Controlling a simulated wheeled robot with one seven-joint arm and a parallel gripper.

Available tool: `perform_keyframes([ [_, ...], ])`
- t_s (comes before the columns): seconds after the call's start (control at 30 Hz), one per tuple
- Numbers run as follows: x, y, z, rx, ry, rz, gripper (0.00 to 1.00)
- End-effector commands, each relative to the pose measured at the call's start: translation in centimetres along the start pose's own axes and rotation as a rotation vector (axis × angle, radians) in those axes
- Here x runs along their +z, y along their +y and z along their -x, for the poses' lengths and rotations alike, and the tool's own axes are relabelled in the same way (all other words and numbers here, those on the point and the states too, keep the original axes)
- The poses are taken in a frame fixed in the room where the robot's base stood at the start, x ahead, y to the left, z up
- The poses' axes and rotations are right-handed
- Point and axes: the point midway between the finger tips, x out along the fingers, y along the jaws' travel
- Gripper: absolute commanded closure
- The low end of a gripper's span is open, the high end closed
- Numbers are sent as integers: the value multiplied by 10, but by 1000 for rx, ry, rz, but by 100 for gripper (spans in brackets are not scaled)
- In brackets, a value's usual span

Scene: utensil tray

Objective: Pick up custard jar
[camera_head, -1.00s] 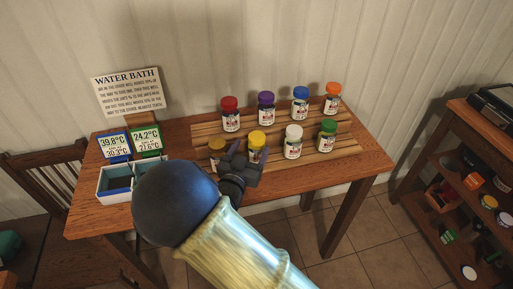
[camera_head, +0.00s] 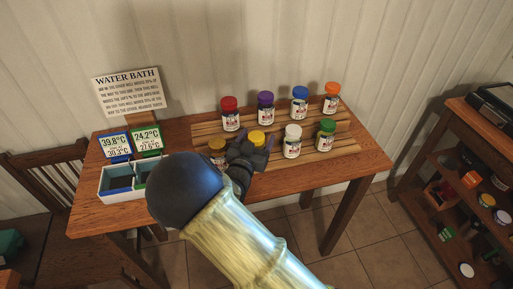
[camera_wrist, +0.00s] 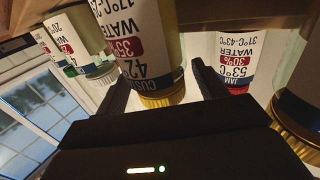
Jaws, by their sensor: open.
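The custard jar (camera_wrist: 145,40) fills the middle of the wrist view, its label reading "CUST…", 42°, 35% water, with a yellow lid. In the head view its yellow lid (camera_head: 257,137) shows in the front row of the rack, the body mostly hidden by my gripper. My gripper (camera_head: 254,149) is open, with its fingers on either side of the jar near the lid; in the wrist view the fingertips (camera_wrist: 160,78) flank the jar. A gap shows at least on the right finger's side; contact on the left is unclear.
A gold-lidded jar (camera_head: 217,146) stands close left and a white-lidded jar (camera_head: 292,141) close right. A green-lidded jar (camera_head: 326,136) and a back row of several jars share the wooden rack (camera_head: 345,121). A white water bath (camera_head: 121,195) and a sign (camera_head: 128,90) are at left.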

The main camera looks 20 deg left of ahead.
Motion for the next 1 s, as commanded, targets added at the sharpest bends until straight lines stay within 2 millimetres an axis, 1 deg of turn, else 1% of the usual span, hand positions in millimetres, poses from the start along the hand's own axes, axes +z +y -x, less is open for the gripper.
perform_keyframes([
  [0.2, 0, 0, 0, 0, 0, 0, 29],
  [0.23, 0, 0, 0, 0, 0, 0, 31],
  [0.37, 0, 0, 0, 0, 0, 0, 57],
  [0.4, 0, 0, 0, 0, 0, 0, 64],
  [0.47, 0, 0, 0, 0, 0, 0, 76],
  [0.5, 0, 0, 0, 0, 0, 0, 84],
  [0.53, 0, 0, 0, 0, 0, 0, 88],
  [0.83, -4, 0, 0, 1, 2, -1, 88],
  [1.0, -20, -1, 0, 0, 2, -5, 88],
])
